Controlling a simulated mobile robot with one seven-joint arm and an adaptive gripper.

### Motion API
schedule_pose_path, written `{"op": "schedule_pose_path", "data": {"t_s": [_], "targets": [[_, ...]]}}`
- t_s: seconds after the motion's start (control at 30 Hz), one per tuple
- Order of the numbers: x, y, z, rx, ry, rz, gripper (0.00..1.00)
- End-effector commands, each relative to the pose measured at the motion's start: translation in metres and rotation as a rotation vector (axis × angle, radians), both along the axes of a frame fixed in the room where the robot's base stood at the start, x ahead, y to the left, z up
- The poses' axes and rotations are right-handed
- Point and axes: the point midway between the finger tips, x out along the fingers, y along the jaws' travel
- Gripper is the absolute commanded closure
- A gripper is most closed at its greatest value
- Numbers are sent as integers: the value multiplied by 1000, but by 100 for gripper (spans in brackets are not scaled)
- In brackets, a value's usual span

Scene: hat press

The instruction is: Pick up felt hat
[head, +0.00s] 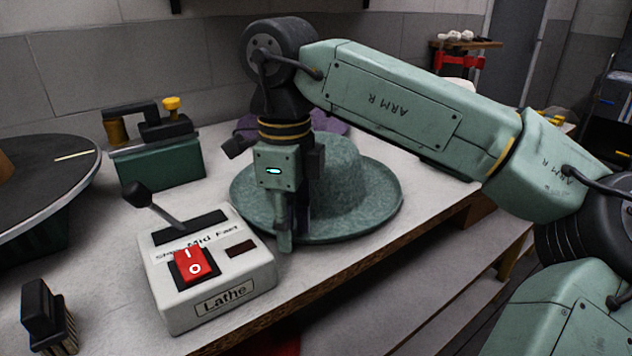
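The felt hat (352,190) is grey-green with a round crown and a wide brim. It sits brim down on the light workbench (205,210) in the middle of the head view. My gripper (292,240) points down at the front left part of the hat and covers some of the brim and crown. One finger shows in front of the brim and a darker part stands just right of it. I cannot tell whether the fingers touch the brim or have it between them.
A white lathe control box (207,275) with a lever and red switch stands close left of my gripper. A green device (160,160) and a dark round disc (45,175) are further left. A purple item (330,123) lies behind the hat. A brush (48,318) is front left.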

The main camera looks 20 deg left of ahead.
Motion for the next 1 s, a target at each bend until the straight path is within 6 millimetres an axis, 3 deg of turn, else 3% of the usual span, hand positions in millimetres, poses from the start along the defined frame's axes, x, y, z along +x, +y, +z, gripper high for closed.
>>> {"op": "schedule_pose_path", "data": {"t_s": [0.4,1.0], "targets": [[0,0,0,0,0,0,99],[0,0,2,0,-1,0,100]]}}
